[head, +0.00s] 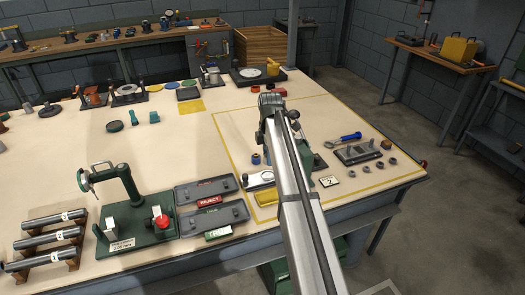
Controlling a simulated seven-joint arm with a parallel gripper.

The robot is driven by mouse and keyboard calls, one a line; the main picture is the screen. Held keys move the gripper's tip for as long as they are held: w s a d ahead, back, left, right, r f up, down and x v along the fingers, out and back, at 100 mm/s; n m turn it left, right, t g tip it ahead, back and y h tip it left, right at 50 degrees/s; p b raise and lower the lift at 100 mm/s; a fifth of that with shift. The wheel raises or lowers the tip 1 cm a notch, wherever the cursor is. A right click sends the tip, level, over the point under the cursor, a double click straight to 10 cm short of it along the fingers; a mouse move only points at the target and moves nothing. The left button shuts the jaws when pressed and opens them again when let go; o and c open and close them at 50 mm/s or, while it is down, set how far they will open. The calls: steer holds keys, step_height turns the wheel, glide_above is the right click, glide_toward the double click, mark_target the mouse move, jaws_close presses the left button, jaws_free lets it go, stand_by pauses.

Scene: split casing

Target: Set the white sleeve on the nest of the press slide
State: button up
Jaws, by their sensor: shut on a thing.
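My arm reaches from the bottom edge up over the table, and its far joint (272,104) is above the marked area. My gripper cannot be made out; the arm appears to hide it. I cannot pick out the white sleeve with certainty. A small pale piece (264,176) lies just left of the arm, partly covered by it, and is too small to identify. A green hand press (130,190) with a lever at its upper left stands at the left front. Its base carries pale metal blocks and a red knob (162,222). No nest is clear on it.
Two grey trays (205,190), one with a red REJECT label, lie right of the press. Metal tubes (45,240) rest on a rack at far left. A plate with posts (358,153), a blue-handled tool (346,137) and several rings lie right of my arm. The table's left middle is mostly clear.

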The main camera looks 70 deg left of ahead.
glide_above(269, 176)
steer(key=shift+a+f, duration=0.1)
steer(key=shift+f, duration=2.3)
steer(key=shift+f, duration=0.75)
stand_by(0.5)
steer(key=o, duration=1.7)
steer(key=shift+o, duration=0.2)
steer(key=shift+r, duration=0.15)
steer(key=shift+r, duration=3.3)
